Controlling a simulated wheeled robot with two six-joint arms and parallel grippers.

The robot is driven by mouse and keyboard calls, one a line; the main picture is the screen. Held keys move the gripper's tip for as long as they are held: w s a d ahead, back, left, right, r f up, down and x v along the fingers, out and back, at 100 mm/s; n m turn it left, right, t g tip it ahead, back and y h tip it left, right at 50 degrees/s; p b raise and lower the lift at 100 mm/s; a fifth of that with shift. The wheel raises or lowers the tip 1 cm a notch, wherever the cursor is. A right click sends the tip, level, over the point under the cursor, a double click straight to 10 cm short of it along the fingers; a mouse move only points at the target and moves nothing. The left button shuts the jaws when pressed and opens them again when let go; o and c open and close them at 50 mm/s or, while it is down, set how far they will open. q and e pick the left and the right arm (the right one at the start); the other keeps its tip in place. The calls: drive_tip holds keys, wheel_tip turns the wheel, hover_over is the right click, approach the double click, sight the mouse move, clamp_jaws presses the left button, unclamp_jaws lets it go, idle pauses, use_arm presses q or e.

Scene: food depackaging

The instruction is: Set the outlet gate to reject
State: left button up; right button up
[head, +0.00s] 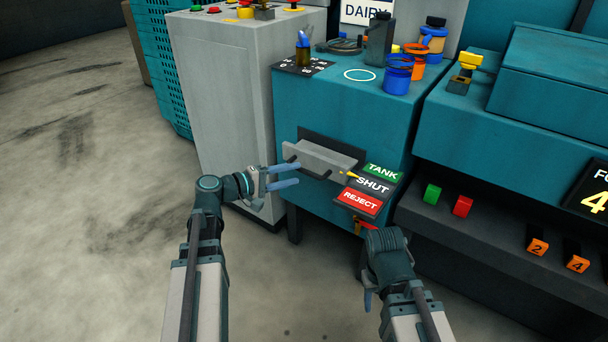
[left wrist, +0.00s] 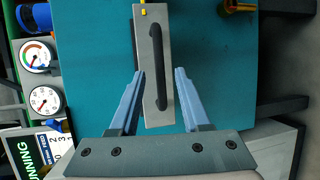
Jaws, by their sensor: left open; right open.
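The outlet gate is a grey bar (head: 322,158) on the front of the teal cabinet, with a black handle (left wrist: 158,65). Its yellow pointer (head: 349,175) is beside the black SHUT label (head: 373,186), between the green TANK label (head: 382,171) and the red REJECT label (head: 360,201). My left gripper (head: 299,174) is open in front of the bar. In the left wrist view its fingertips (left wrist: 159,72) lie either side of the handle, with no visible grip on it. My right gripper (head: 368,299) is low in front of the cabinet, its fingers mostly hidden by its wrist.
Bottles and blue and orange containers (head: 397,75) stand on the cabinet top. A grey control box (head: 222,90) stands to the left. A teal machine with a dark shelf holding green and red blocks (head: 462,206) is to the right. The floor (head: 90,200) at left is clear.

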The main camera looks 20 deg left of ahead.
sight(302, 172)
use_arm(q)
drive_tip(key=shift+x, duration=2.35)
clamp_jaws()
